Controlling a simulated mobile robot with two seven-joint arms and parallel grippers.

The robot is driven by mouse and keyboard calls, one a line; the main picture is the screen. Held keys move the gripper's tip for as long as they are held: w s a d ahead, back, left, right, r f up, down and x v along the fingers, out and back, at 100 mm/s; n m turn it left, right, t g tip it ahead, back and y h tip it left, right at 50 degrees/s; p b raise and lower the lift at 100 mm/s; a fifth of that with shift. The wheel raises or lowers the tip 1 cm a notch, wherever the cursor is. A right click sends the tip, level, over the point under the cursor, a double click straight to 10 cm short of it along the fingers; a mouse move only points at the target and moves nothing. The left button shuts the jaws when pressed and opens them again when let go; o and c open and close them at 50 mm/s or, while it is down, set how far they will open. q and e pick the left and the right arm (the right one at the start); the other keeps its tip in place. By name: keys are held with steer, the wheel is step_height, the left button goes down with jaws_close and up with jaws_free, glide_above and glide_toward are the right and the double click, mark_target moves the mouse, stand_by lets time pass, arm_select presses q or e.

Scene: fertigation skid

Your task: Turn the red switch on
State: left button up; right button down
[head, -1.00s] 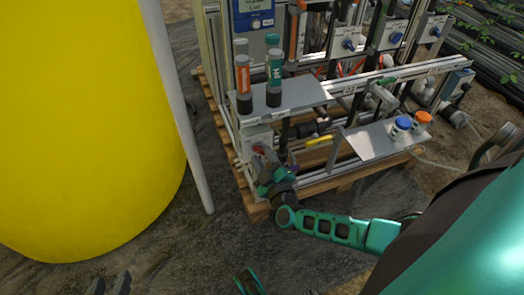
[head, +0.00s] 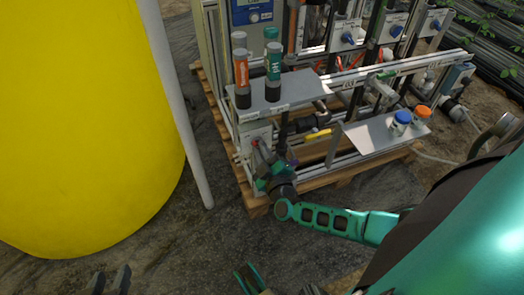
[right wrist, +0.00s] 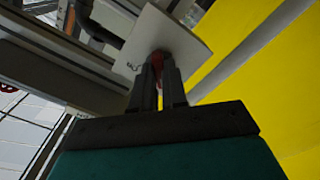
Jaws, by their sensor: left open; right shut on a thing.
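The red switch (right wrist: 158,59) sits on a pale plate (right wrist: 182,38) in the right wrist view, mostly hidden by my fingers. My right gripper (right wrist: 160,72) is shut on it, with dark fingers on both sides of the red part. In the head view, my right gripper (head: 260,156) reaches the grey box at the skid's lower left corner, where only a bit of red (head: 255,143) shows. The switch's position cannot be read. My left gripper (head: 109,281) is open and empty at the bottom edge of the head view, away from the skid.
A shelf (head: 300,87) with orange- and green-labelled cylinders stands above the switch. A yellow-handled valve (head: 318,134) is to its right. A second shelf (head: 368,138) holds blue- and orange-capped items. A white pole (head: 176,105) and a yellow tank (head: 75,120) stand left.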

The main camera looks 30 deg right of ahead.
steer(key=shift+m, duration=8.8)
steer(key=shift+m+b, duration=0.3)
steer(key=c, duration=1.2)
jaws_free()
steer(key=shift+o, duration=0.2)
